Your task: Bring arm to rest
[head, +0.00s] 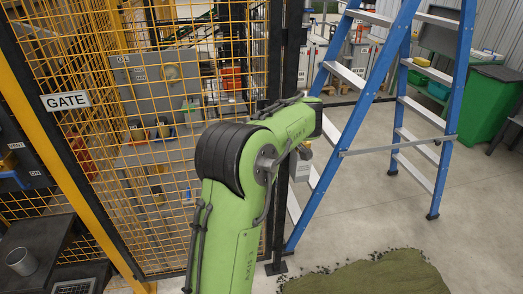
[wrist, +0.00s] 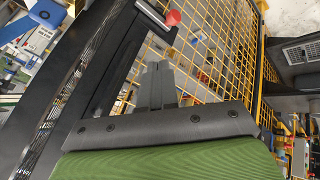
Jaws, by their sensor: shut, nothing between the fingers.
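My green arm rises from the bottom middle of the head view and bends over at a black joint, its forearm pointing away to the right. In the wrist view my gripper (wrist: 157,85) shows as two grey fingers side by side beyond a dark bolted plate. The fingers are shut with nothing between them. Yellow mesh fence (wrist: 205,45) fills the background behind them. In the head view the fingers cannot be made out behind the arm.
A yellow mesh fence (head: 150,130) with a GATE sign (head: 65,100) stands at left, close behind my arm. A blue stepladder (head: 362,95) stands to the right. Green turf (head: 370,276) lies on the floor at the bottom. Green bins (head: 487,105) stand far right. Open floor (head: 480,210) lies at right.

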